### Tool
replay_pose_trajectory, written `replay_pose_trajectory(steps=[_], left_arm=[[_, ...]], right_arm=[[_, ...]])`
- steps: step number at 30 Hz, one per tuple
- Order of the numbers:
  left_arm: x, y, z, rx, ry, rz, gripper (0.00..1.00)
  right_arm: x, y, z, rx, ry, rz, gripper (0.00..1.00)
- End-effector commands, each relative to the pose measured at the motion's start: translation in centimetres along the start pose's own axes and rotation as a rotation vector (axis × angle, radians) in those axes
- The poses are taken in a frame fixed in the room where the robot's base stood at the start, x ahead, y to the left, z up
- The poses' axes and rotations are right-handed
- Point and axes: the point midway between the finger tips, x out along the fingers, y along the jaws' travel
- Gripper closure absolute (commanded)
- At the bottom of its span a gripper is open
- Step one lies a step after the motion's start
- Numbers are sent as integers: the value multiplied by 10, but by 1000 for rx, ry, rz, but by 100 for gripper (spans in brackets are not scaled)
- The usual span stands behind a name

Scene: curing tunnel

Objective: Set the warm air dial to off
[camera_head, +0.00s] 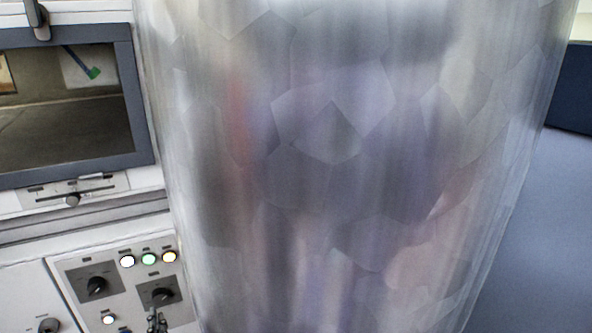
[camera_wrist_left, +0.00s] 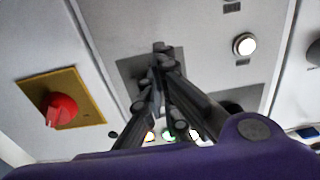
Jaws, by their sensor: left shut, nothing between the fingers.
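A control panel in the head view bears two black dials on grey square plates, the left dial (camera_head: 97,286) and the right dial (camera_head: 163,295). Their labels are too small to read, so I cannot tell which is the warm air dial. My left gripper (camera_head: 155,318) is just below the right dial in the head view. In the left wrist view the left gripper (camera_wrist_left: 161,58) is shut and empty, its fingers in front of a grey plate (camera_wrist_left: 128,69). The fingers hide most of that plate's dial; contact is unclear. My right gripper is out of view.
A large galvanised cylinder (camera_head: 330,150) blocks the middle of the head view. White, green (camera_head: 148,258) and amber lamps sit above the right dial. A white button (camera_head: 109,320) and another knob (camera_head: 50,326) are nearby. A red knob (camera_wrist_left: 60,109) on a yellow plate shows in the wrist view.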

Motion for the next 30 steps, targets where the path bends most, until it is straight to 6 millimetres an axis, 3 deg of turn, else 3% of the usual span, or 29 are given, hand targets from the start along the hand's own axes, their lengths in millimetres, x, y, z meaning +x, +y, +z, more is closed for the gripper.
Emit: replay_pose_trajectory(steps=[9,30], left_arm=[[22,0,-3,0,2,1,100],[24,6,-7,0,6,9,100]], right_arm=[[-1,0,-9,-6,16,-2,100],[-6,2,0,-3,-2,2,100]])
